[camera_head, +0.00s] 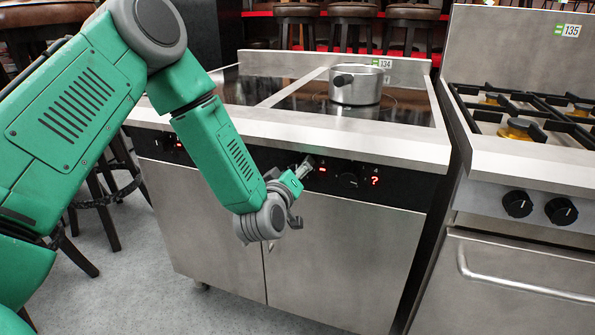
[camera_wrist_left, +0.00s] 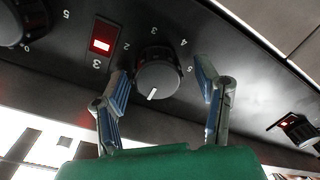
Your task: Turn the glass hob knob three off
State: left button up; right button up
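The knob (camera_wrist_left: 157,72) with a display labelled 3 beside it is round and black. It sits on the dark hob panel (camera_wrist_left: 235,85), its white pointer mark toward the bottom of the left wrist view. Printed numbers 2 to 5 show around its upper part. The lit red display (camera_wrist_left: 103,40) is to its left. My left gripper (camera_wrist_left: 163,80) is open, one finger on each side of the knob, with visible gaps. In the head view my left gripper (camera_head: 300,190) is at the panel and hides this knob. My right gripper is not in view.
Another knob (camera_wrist_left: 12,22) is left in the wrist view; it also shows in the head view (camera_head: 349,180). A lit display (camera_head: 375,181) is right of it. A metal pot (camera_head: 356,84) stands on the glass hob (camera_head: 285,98). A gas stove (camera_head: 520,160) stands at right.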

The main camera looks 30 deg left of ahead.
pick_arm(q)
jog(key=v, duration=1.1)
jog(key=shift+s, duration=0.4)
jog(key=shift+f, duration=0.1)
